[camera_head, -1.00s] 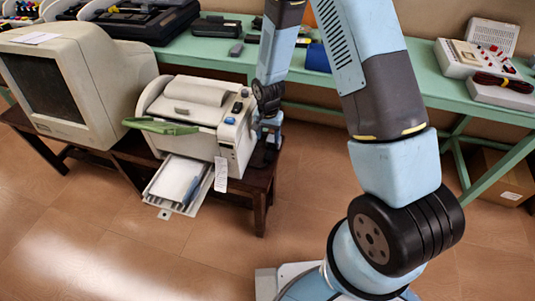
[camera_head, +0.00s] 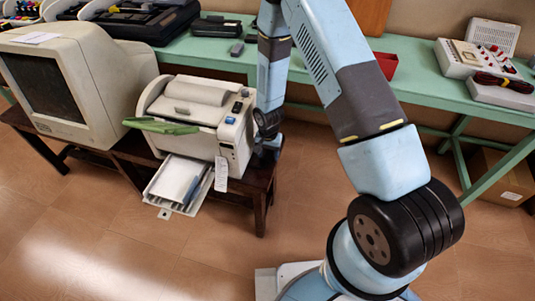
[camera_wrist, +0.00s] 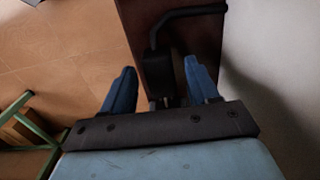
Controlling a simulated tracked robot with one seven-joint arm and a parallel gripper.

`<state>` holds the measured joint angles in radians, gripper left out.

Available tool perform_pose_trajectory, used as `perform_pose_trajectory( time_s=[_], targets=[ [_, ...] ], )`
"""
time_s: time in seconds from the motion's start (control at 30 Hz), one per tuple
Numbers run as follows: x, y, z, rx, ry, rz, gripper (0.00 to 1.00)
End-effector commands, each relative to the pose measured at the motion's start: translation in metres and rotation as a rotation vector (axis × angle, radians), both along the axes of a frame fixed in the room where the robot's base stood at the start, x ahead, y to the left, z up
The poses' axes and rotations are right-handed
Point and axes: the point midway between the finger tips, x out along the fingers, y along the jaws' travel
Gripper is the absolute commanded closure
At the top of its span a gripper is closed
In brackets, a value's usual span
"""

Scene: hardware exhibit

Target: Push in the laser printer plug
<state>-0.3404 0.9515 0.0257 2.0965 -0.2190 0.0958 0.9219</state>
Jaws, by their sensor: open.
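The laser printer (camera_head: 195,115) is a white machine on a dark wooden table, with its paper tray out at the front and a green flap open. In the wrist view my gripper (camera_wrist: 159,64) is open, its two blue fingers spread apart. In the head view my arm's end is beside and behind the printer's right side, with the fingers largely hidden.
The dark table (camera_head: 261,190) ends just right of the printer. A bulky beige monitor (camera_head: 75,85) stands to the left. A green bench (camera_head: 425,75) with boxes and instruments runs along the back wall. The floor (camera_head: 230,260) in front is clear.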

Motion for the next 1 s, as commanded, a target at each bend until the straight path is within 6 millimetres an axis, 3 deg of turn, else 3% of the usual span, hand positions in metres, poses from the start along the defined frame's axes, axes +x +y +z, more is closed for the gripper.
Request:
perform_pose_trajectory(
  time_s=[0.23, 0.83, 1.0],
  targets=[
    [0.0002, -0.0001, -0.0001, 0.0, 0.0, 0.0, 0.42],
    [0.0003, 0.0001, 0.0001, 0.0, 0.0, 0.0, 1.0],
    [0.0003, 0.0003, 0.0001, 0.001, 0.0, 0.0, 1.0]
  ],
)
